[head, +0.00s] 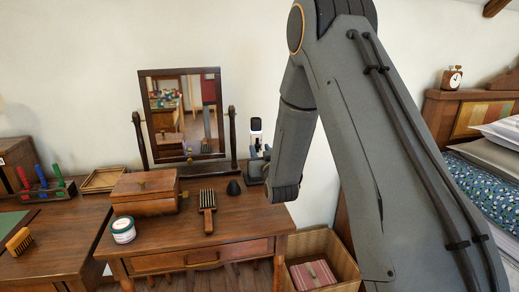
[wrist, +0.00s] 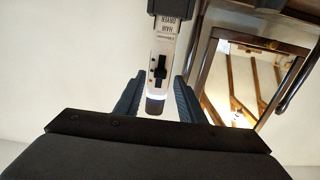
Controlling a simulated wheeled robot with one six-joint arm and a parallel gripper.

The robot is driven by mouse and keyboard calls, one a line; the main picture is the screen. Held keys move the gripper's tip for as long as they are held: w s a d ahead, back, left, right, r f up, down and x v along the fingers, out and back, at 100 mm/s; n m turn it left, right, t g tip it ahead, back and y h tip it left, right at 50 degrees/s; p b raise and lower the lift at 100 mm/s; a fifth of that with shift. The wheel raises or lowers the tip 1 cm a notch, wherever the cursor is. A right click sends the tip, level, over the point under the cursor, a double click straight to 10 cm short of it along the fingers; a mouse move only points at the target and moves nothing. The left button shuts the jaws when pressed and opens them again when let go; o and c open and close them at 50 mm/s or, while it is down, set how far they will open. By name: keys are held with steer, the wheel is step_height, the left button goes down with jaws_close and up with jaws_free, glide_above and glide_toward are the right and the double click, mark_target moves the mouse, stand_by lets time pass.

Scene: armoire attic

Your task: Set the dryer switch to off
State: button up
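The hair dryer (wrist: 167,45) is white with a dark top part and upside-down "HAIR DRYER" lettering. In the head view the dryer (head: 256,126) stands upright at the right end of the dressing table, partly hidden lower down. My gripper (wrist: 160,76) is open, its two dark fingers to either side of the dryer in the picture. No contact is visible.
A tilting mirror (head: 180,110) stands left of the dryer and also shows at the right of the wrist view. An open carton (head: 345,262) is below right.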

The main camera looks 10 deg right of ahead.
mark_target(257, 151)
steer(key=shift+w, duration=0.8)
jaws_close()
steer(key=shift+f, duration=0.1)
steer(key=shift+f+b, duration=0.8)
steer(key=shift+f, duration=0.4)
jaws_free()
